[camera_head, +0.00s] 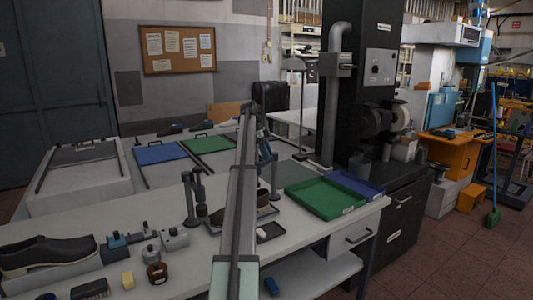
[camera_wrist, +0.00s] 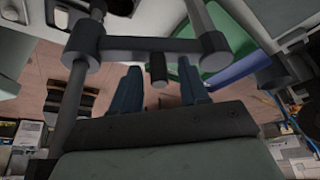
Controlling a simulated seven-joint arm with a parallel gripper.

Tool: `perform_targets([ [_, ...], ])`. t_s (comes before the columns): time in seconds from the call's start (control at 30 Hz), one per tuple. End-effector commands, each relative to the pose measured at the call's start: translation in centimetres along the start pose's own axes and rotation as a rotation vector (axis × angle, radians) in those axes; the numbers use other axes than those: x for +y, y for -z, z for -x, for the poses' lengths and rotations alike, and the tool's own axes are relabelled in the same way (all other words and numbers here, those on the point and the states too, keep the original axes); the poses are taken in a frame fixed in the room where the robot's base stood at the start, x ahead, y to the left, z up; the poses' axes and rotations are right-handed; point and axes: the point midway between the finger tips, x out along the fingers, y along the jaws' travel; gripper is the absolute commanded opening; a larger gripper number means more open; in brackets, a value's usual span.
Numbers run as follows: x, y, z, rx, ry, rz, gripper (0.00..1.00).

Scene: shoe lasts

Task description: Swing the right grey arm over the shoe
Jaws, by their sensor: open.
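A dark shoe (camera_head: 217,215) stands on the bench between two grey posts, partly hidden by my arm. The left grey arm (camera_head: 190,196) rises on its left. The right grey arm (camera_head: 274,178) stands upright on its right, close behind my arm. In the wrist view a grey crossbar (camera_wrist: 120,46) with a short knob (camera_wrist: 158,66) lies just past my fingertips. My gripper (camera_wrist: 160,80) is open, its two blue fingers on either side of the knob and apart from each other. I cannot tell whether they touch it. In the head view my arm mostly hides the gripper.
Right of the posts lie a green tray (camera_head: 318,198) and a blue tray (camera_head: 352,184). A small dark tray (camera_head: 270,232) lies in front of the right post. Another shoe (camera_head: 45,252) and several small tools occupy the bench's left. A dark machine (camera_head: 372,75) stands behind.

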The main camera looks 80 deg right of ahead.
Motion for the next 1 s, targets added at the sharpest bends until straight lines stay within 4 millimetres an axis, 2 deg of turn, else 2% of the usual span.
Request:
perform_targets([
  [0.27,-0.1,0.0,1.1,0.0,0.0,0.0,0.45],
  [0.7,-0.1,0.0,6.9,0.0,0.001,0.0,0.45],
  [1.0,0.0,0.0,7.5,0.0,0.0,0.0,0.45],
])
